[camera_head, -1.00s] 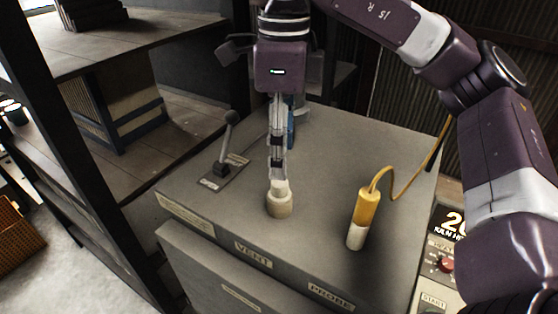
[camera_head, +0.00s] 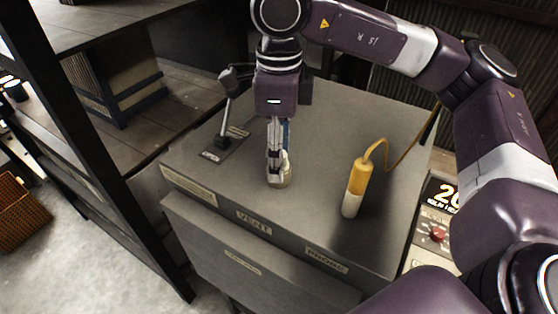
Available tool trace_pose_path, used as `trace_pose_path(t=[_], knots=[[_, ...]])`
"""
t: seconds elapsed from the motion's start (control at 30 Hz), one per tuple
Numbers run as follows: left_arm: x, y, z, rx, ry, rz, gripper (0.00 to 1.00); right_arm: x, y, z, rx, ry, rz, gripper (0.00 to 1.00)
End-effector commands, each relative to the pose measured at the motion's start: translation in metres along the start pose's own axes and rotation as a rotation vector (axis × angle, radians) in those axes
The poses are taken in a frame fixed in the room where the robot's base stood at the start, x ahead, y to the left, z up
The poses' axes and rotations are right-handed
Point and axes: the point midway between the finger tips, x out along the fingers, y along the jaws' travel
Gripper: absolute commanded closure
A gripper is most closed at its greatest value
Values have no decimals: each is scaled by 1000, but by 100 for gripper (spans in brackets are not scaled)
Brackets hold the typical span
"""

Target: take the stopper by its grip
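The cream stopper (camera_head: 286,174) stands upright on the grey box top above the VENT label. My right gripper (camera_head: 274,178) points straight down at it, its fingers overlapping the stopper's grip and left side. The fingers show nearly edge-on, so I cannot tell whether they are closed on the grip or only beside it. The fingers hide part of the stopper. My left gripper is not in view.
A yellow and white probe (camera_head: 356,187) with a yellow cable stands right of the stopper above the PROBE label. A lever (camera_head: 226,118) stands at the box's left rear. A blue object (camera_head: 287,132) shows behind my fingers. A control panel (camera_head: 435,222) is at right.

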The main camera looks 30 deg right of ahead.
Motion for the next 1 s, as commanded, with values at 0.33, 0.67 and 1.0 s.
trace_pose_path(t=[0.33,0.67,1.0], knots=[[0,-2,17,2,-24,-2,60,0,0,0,0,0,0,85],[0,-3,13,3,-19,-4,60,-1,0,0,0,0,0,92],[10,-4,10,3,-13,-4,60,-36,0,1,1,-4,-3,92]])
